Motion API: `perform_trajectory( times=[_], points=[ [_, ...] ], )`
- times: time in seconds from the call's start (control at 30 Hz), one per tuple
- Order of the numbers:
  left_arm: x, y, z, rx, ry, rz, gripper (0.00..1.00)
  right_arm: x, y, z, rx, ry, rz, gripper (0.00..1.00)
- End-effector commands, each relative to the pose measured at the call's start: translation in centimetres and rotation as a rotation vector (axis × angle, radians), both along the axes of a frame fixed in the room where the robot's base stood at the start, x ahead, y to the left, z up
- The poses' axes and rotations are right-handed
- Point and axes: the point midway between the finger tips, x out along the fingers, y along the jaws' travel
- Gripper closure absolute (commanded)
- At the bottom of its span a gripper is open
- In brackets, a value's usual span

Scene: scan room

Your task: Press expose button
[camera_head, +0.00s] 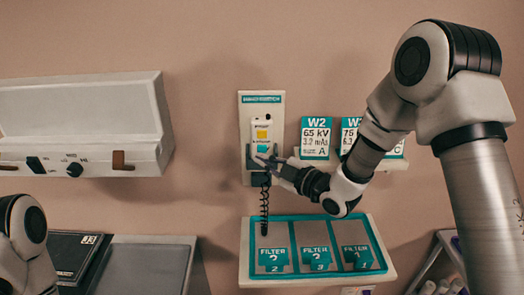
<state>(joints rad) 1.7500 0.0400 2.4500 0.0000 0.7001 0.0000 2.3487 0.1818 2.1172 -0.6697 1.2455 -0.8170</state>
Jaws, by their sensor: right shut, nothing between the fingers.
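A pale hand switch (260,115) sits upright in a dark holder on a wall plate (247,107) with a teal header. Its face shows a yellow patch (262,134) and a teal patch below it; which one is the expose button I cannot tell. A black coiled cord (264,215) hangs below. My right gripper (266,163) comes in from the right and is shut and empty. Its fingertips overlap the lower end of the switch and its holder; whether they touch I cannot tell. My left gripper is out of view; only part of that arm shows at lower left.
Teal-and-white cards (316,138) stand on a wall ledge behind my right arm. A teal-edged tray (388,270) with three filter plates lies below. A white wall box (90,120) with knobs is at left. A dark flat panel (148,268) lies at lower left.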

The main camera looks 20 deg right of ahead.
Motion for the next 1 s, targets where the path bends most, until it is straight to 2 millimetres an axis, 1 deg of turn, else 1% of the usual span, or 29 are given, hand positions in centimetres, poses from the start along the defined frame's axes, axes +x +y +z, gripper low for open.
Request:
perform_trajectory(
  times=[0.03, 0.2, 0.4, 1.0],
  points=[
    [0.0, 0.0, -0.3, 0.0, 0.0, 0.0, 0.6, -0.5, 0.2, -0.2, -0.001, 0.001, 0.001, 1.0],
    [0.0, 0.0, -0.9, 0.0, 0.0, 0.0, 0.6, -2.2, 0.7, -0.2, 0.0, 0.001, 0.001, 1.0],
    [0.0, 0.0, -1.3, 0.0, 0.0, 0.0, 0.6, -3.8, 1.1, -0.1, -0.001, 0.0, 0.0, 1.0],
    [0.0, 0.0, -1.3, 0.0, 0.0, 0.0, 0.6, -3.9, 1.1, 0.0, -0.001, 0.0, 0.0, 1.0]
  ],
)
